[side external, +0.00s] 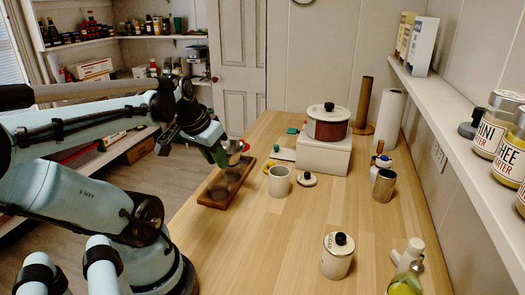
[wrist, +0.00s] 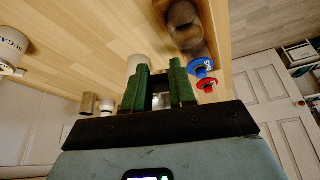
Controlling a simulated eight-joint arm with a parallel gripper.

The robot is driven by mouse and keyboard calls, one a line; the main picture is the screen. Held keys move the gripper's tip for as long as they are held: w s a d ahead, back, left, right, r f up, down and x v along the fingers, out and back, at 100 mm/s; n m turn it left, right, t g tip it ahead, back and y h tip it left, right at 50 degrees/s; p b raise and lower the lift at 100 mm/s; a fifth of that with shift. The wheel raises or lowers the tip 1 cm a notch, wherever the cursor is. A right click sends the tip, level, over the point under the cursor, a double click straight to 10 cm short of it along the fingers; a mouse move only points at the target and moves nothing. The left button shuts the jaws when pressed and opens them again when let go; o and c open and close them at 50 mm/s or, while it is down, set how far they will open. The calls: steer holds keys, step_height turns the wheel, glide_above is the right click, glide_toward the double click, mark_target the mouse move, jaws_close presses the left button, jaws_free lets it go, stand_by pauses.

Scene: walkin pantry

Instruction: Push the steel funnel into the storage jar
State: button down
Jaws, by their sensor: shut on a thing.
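My gripper (side external: 226,154) is above the far left side of the wooden table, over a brown wooden board. It is shut on a small grey metal piece, which I take to be the steel funnel (side external: 235,146). In the wrist view, part of the funnel (wrist: 161,101) shows between the green fingers (wrist: 160,82); most of it is hidden. A white open jar (side external: 279,182) stands upright to the right of the board, apart from the gripper, and shows behind the fingers in the wrist view (wrist: 137,62). I cannot tell for sure whether it is the storage jar.
The wooden board (side external: 209,201) carries dark round things (wrist: 184,22). A lid (side external: 307,180), a steel cup (side external: 384,186), a pot (side external: 328,128) on a white box and a sugar canister (side external: 338,258) stand around. Red and blue discs (wrist: 201,67) show beside the fingers.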

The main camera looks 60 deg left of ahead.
steer(key=shift+s+a+f+n+g+y, duration=0.15)
steer(key=shift+s+a+f+n, duration=0.25)
steer(key=shift+f, duration=0.55)
steer(key=shift+s+a+f+n+g+y, duration=0.15)
steer(key=shift+s+a+f+n, duration=0.25)
steer(key=shift+f, duration=0.6)
steer(key=shift+s+a+f+n+y, duration=0.2)
steer(key=shift+s+a+f+n, duration=0.25)
steer(key=shift+f, duration=0.5)
steer(key=shift+w+d+f, duration=0.1)
steer(key=shift+f, duration=0.75)
stand_by(0.6)
steer(key=shift+c, duration=1.9)
jaws_free()
step_height(320, 180, up, 7)
